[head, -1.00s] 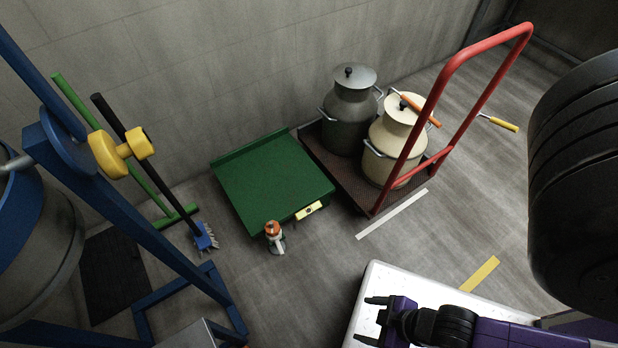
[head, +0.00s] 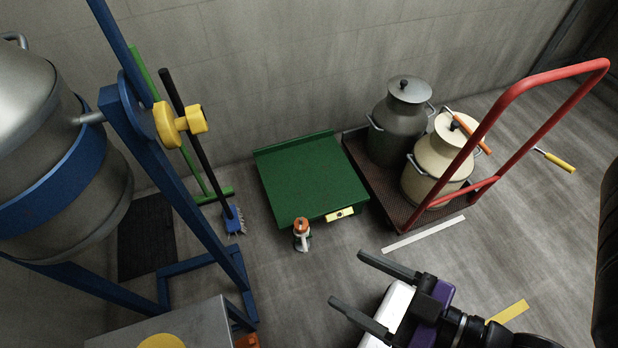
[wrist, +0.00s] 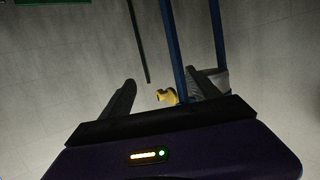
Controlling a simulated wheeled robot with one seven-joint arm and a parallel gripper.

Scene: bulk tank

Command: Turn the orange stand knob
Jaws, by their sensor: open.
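The knob on the blue stand (head: 190,220) looks yellow rather than orange. This yellow knob (head: 183,122) sits at the pivot of the tilted metal tank (head: 70,140). In the wrist view the yellow knob (wrist: 166,96) appears between my fingers, some distance beyond them, beside a blue post. My gripper (head: 348,278) is open and empty at the lower middle of the head view, right of the stand and well apart from the knob. A small orange piece (head: 246,340) shows at the bottom edge, mostly cut off.
A grey box (head: 195,318) with a yellow disc stands low at left. A green platform (head: 310,180) and a small orange-topped bottle (head: 301,236) stand mid-floor. A red-handled cart (head: 388,205) with two cans is at right. Brooms lean behind the stand.

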